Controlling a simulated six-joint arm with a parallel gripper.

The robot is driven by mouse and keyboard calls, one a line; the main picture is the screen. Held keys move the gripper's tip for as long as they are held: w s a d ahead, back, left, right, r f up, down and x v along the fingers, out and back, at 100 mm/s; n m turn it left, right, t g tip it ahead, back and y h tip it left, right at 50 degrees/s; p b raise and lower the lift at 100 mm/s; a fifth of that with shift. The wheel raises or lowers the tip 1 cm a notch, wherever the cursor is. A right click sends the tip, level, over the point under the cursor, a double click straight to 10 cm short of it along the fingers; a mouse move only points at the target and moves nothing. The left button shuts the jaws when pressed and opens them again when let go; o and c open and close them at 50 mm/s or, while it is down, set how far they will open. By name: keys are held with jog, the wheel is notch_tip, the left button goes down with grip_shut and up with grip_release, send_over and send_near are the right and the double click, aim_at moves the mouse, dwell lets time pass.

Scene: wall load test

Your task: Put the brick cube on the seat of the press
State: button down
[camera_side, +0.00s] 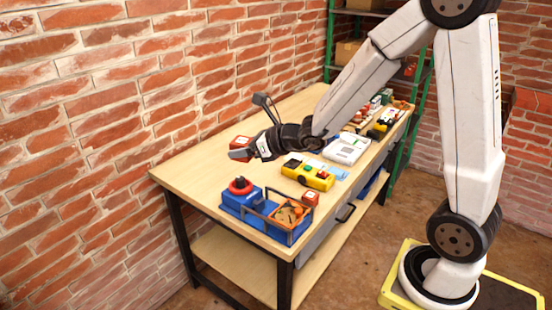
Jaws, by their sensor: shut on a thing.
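My gripper (240,153) reaches left over the far part of the wooden bench, its fingers shut on a small red cube (241,142), which looks like the brick cube. The fingers hide part of it, and I cannot tell its height above the bench.
Beside the blue device is an orange tray (290,214) in a dark frame, with a second red cube (310,198) at its right. A yellow control box (307,174) and a white device (346,149) stand farther back. A brick wall (90,130) borders the bench.

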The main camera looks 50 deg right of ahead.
jog(key=s+d+f+m+h, duration=0.1)
jog(key=d+f+m+h, duration=0.2)
jog(key=d+f, duration=1.4)
jog(key=shift+d+m+t+h, duration=0.3)
jog(key=shift+d+t+h, duration=0.15)
jog(key=shift+d, duration=0.65)
jog(key=w+d+f, duration=0.1)
jog(key=w+f, duration=0.1)
jog(key=w, duration=0.1)
jog(key=w+d+f, duration=0.1)
jog(key=w+f, duration=0.2)
jog(key=w, duration=0.1)
jog(key=w+d+f, duration=0.2)
jog(key=w, duration=0.2)
jog(key=shift+w+d+f, duration=0.1)
jog(key=shift+w+f, duration=0.1)
jog(key=shift+f, duration=0.15)
jog(key=shift+w+d+f, duration=0.2)
jog(key=shift+w+f, duration=0.3)
jog(key=shift+f, duration=0.1)
jog(key=shift+w+d+f, duration=0.1)
jog(key=shift+w+f, duration=0.3)
jog(key=shift+f, duration=1.4)
